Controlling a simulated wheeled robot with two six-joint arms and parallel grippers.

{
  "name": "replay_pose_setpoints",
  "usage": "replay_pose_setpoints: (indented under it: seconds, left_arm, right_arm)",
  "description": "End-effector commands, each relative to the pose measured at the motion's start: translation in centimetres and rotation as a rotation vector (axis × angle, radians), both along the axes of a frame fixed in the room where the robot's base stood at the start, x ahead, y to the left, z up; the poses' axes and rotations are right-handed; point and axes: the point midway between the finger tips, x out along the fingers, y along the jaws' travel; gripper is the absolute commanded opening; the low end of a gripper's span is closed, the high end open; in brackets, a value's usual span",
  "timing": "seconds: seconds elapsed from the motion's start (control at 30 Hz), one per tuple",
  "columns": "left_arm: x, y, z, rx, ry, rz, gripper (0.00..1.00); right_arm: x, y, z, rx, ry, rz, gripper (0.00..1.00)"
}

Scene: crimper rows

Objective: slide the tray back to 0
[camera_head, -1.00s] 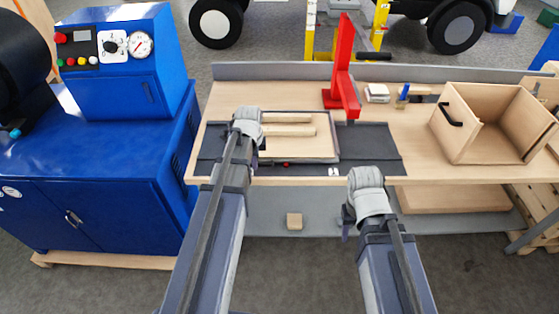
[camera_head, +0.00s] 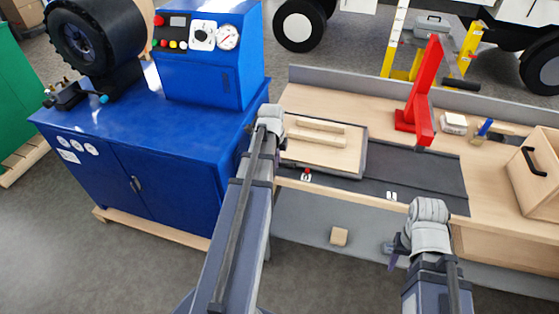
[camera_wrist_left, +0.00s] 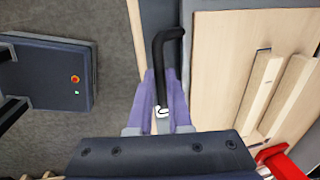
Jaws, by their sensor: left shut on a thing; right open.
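The tray (camera_head: 353,163) is a shallow wooden-floored tray with a dark rim, carrying two wooden bars (camera_head: 318,130). It sits toward the left of the dark track (camera_head: 435,172) on the bench. My left gripper (camera_head: 272,140) is at the tray's left end; in the left wrist view its purple fingers (camera_wrist_left: 162,108) are shut on a black handle (camera_wrist_left: 160,60). A white label (camera_wrist_left: 162,112) shows between the fingers; its mark is not clearly readable. A red pointer (camera_head: 307,170) stands by a white label at the track's front edge. My right gripper (camera_head: 398,250) is open and empty before the bench.
Another white label (camera_head: 391,196) lies farther right. A red press (camera_head: 422,95) stands behind the track. A wooden box (camera_head: 535,170) is at the right. A blue machine cabinet (camera_head: 165,140) stands close to my left arm. The track right of the tray is clear.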

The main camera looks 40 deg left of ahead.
Motion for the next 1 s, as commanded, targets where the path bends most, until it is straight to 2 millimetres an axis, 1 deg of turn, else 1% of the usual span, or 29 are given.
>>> replay_pose_setpoints:
  seconds: [0.03, 0.23, 0.27, 0.5, 0.83, 1.0]
  left_arm:
    - [-0.2, 0.3, 0.0, 0.007, 0.003, 0.003, 0.0]
    - [-0.2, 0.4, 0.0, 0.009, 0.004, 0.005, 0.0]
    - [-0.2, 0.4, 0.0, 0.008, 0.004, 0.005, 0.21]
    - [-0.1, 0.3, 0.0, 0.006, 0.002, 0.003, 0.47]
    - [-0.1, 0.2, 0.2, 0.005, 0.0, 0.003, 0.47]
    - [-0.2, 0.1, 1.2, 0.005, 0.0, 0.003, 0.47]
  right_arm:
    - [0.0, 0.0, 0.0, 0.0, 0.0, 0.0, 0.5]
    - [0.0, 0.0, 0.0, 0.0, 0.0, 0.0, 0.5]
    - [0.0, 0.0, 0.0, 0.0, 0.0, 0.0, 0.5]
    - [0.0, 0.0, 0.0, 0.0, 0.0, 0.0, 0.5]
    - [0.0, 0.0, 0.2, 0.0, 0.0, 0.0, 0.5]
    - [0.0, 0.0, 1.2, 0.0, 0.0, 0.0, 0.5]
